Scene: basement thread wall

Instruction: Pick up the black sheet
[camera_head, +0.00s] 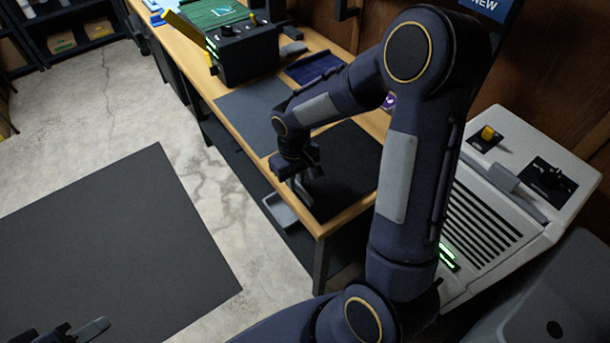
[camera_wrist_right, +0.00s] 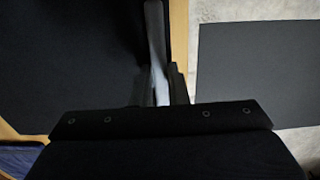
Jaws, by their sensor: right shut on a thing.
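The black sheet (camera_head: 348,165) lies on the near end of the wooden workbench. It also fills the left of the right wrist view (camera_wrist_right: 70,60). My right gripper (camera_head: 303,192) is at the sheet's edge, by the bench's left rim. The exact pinch is hard to see. My left gripper (camera_head: 85,330) shows only in part at the bottom left of the head view, away from the bench; its opening cannot be judged.
A dark grey sheet or mat (camera_head: 255,115) lies farther along the bench. A black machine (camera_head: 245,55) with a green top stands beyond it. A large dark mat (camera_head: 110,245) covers the floor at left. A grey console (camera_head: 500,215) stands right of the bench.

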